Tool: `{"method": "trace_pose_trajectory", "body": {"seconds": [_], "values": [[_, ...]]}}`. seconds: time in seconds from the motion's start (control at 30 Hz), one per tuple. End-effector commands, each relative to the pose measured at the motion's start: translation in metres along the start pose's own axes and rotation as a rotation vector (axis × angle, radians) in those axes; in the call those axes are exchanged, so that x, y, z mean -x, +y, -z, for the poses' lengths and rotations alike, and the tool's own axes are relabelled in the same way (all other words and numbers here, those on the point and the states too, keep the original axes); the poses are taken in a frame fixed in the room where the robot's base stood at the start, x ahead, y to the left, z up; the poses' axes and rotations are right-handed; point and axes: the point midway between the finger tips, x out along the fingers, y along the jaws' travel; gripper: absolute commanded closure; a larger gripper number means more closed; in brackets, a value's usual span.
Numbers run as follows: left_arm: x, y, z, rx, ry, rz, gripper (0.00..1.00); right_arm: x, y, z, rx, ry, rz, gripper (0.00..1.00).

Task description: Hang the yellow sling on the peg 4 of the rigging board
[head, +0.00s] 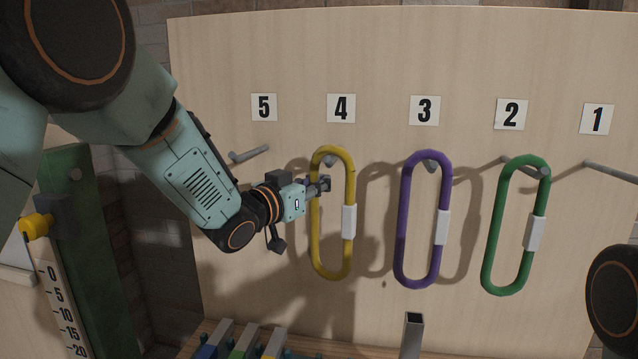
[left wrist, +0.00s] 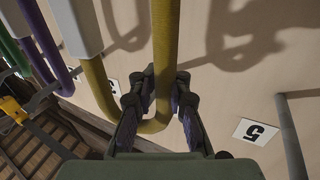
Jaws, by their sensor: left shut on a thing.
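The yellow sling (head: 347,262), a long closed loop with a white sleeve, hangs upright in front of the rigging board (head: 225,45) below the number 4 label (head: 341,108). The tip of peg 4 (head: 329,160) shows just inside the loop's top bend; whether the sling's weight rests on it I cannot tell. My left gripper (head: 322,185) is shut on the upper left side of the yellow sling. In the left wrist view, the fingers (left wrist: 155,103) close around the yellow tube (left wrist: 166,45). My right gripper is not in view.
A purple sling (head: 405,220) hangs at peg 3 and a green sling (head: 492,245) at peg 2. Peg 5 (head: 248,154) and peg 1 (head: 610,172) are bare. A green post (head: 80,240) with a scale stands left. Coloured blocks (head: 243,342) lie below the board.

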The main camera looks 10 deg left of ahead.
Motion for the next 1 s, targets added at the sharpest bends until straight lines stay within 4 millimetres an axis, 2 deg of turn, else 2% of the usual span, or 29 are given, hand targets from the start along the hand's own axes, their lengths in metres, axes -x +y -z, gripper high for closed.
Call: {"method": "trace_pose_trajectory", "body": {"seconds": [0.33,0.37,0.7,1.0], "values": [[0.0002,-0.0001,-0.0006,0.001,-0.001,0.000,1.00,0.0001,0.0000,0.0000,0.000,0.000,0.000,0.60],[0.0002,-0.0001,-0.0005,0.001,-0.001,0.000,0.87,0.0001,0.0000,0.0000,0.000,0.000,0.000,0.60],[0.0002,-0.0001,-0.0005,0.001,-0.001,0.000,0.58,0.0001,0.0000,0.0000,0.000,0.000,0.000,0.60],[0.0009,-0.0001,-0.0009,0.001,-0.002,0.001,0.57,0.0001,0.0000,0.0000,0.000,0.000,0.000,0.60]]}}
